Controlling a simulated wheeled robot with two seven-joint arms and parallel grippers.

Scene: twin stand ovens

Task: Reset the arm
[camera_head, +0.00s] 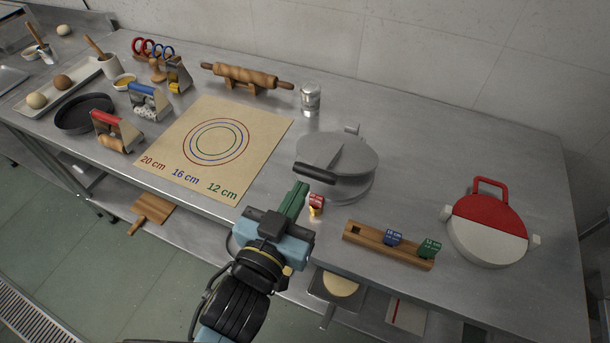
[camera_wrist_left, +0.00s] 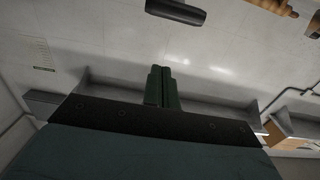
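My left gripper (camera_head: 298,190) reaches in from the bottom middle of the head view, over the table's front edge. Its green fingers point up and away toward the grey round press. In the left wrist view the two green fingers (camera_wrist_left: 162,72) lie side by side, shut, with nothing seen between them. A small red-topped marker (camera_head: 316,201) with a yellowish lower part shows just right of the fingertips. It does not show between the fingers in the wrist view. My right gripper is not in view.
The grey press (camera_head: 352,155) with a dark handle (camera_head: 316,174) stands close beyond the gripper. A wooden block (camera_head: 365,240) with blue and green markers and a red-white round appliance (camera_head: 488,228) stand right. A ring-marked sheet (camera_head: 258,148) lies left. The steel table (camera_head: 420,180) is bare between press and appliance.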

